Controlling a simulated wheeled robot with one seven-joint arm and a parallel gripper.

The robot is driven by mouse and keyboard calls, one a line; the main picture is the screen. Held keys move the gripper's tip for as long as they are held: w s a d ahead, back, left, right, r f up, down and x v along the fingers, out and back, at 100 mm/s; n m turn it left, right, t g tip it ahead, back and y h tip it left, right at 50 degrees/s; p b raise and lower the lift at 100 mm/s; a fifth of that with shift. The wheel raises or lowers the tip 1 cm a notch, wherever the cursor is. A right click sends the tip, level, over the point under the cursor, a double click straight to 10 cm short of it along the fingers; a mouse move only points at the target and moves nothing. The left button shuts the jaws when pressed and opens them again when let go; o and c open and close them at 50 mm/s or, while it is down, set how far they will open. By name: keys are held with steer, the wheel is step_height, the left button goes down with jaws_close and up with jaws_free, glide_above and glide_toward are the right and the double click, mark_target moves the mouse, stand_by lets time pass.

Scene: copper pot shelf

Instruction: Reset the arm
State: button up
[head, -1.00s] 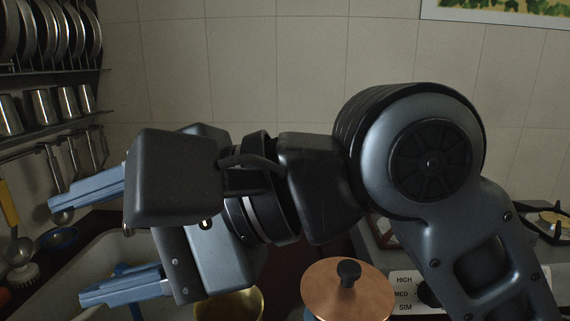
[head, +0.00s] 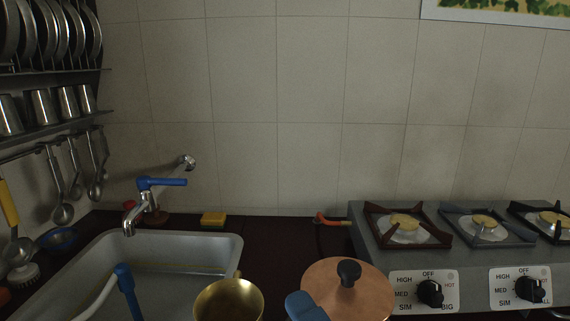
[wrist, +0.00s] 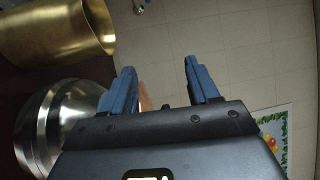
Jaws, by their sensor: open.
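My gripper (wrist: 162,78) is open in the wrist view, its two blue fingers apart with nothing held between them. In the head view only one blue fingertip (head: 305,306) shows at the bottom edge, in front of the copper lid (head: 345,288) with its black knob. The rest of my arm is out of that view. A brass pot (head: 228,299) stands left of the lid; a brass vessel (wrist: 60,32) also shows at the upper left of the wrist view. A sliver of copper shows behind the left finger there.
A sink (head: 75,265) with a blue-handled tap (head: 160,183) is at the left. A gas stove (head: 440,262) is at the right. A rack (head: 50,75) of metal plates and cups hangs at the upper left. A silver pot (wrist: 50,125) is left of my fingers.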

steer(key=s+d+f+h, duration=0.5)
steer(key=s+d+f, duration=0.1)
steer(key=d+f, duration=0.15)
steer(key=s+d+f+n+h, duration=0.1)
steer(key=s+d+n, duration=0.2)
steer(key=s, duration=0.4)
steer(key=s+d+f+n+g+h, duration=0.1)
steer(key=s+d+f+n+h, duration=0.1)
steer(key=s+d+n, duration=0.2)
steer(key=s+d+f+n+h, duration=0.1)
steer(key=s+d+n, duration=0.3)
steer(key=s, duration=0.6)
steer(key=shift+d+f+g+h, duration=0.3)
steer(key=shift+f+g, duration=0.1)
